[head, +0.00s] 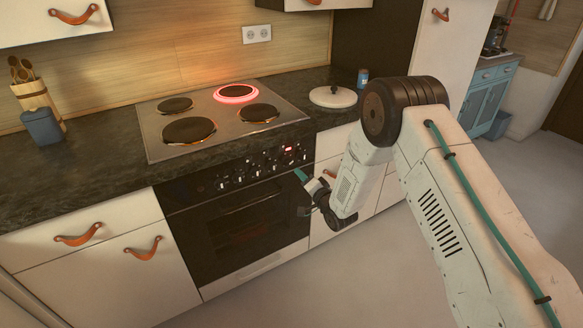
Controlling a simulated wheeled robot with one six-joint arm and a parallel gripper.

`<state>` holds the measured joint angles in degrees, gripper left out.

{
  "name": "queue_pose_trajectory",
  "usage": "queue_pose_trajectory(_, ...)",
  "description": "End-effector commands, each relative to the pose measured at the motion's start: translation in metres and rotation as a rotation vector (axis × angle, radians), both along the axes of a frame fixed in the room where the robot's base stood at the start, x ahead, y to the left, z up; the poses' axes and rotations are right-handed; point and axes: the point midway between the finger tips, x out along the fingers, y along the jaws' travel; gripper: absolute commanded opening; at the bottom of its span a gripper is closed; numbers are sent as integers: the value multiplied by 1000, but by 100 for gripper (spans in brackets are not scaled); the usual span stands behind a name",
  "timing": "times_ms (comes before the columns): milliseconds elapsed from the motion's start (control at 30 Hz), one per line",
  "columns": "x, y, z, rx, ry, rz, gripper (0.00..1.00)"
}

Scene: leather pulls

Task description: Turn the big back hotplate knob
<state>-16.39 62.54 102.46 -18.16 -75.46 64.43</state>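The stove (152,127) has several hotplates on its top. The back right hotplate (236,93) has a bright red glowing ring, while the others look dark. A row of small knobs (250,170) runs along the black front panel, with a small red lit display (287,148) toward its right. I cannot tell which knob belongs to the big back hotplate. My gripper (303,192) is in front of the stove's right side, just below the right end of the panel. It looks apart from the knobs. Its fingers are small and partly dark, so their opening is unclear.
A white round lid or dish (333,96) lies on the dark counter right of the stove. A blue can (362,78) stands behind it. A utensil holder (33,95) and a blue container (42,127) stand at the left. The oven door (240,230) is shut.

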Motion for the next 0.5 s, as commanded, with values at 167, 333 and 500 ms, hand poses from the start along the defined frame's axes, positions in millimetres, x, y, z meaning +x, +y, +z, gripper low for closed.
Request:
queue_pose_trajectory(167, 15, 13, -1, 9, -5, 4, 34)
queue_pose_trajectory(333, 39, 28, -2, 6, -4, 3, 34)
queue_pose_trajectory(500, 56, 39, -2, 6, -2, 3, 34)
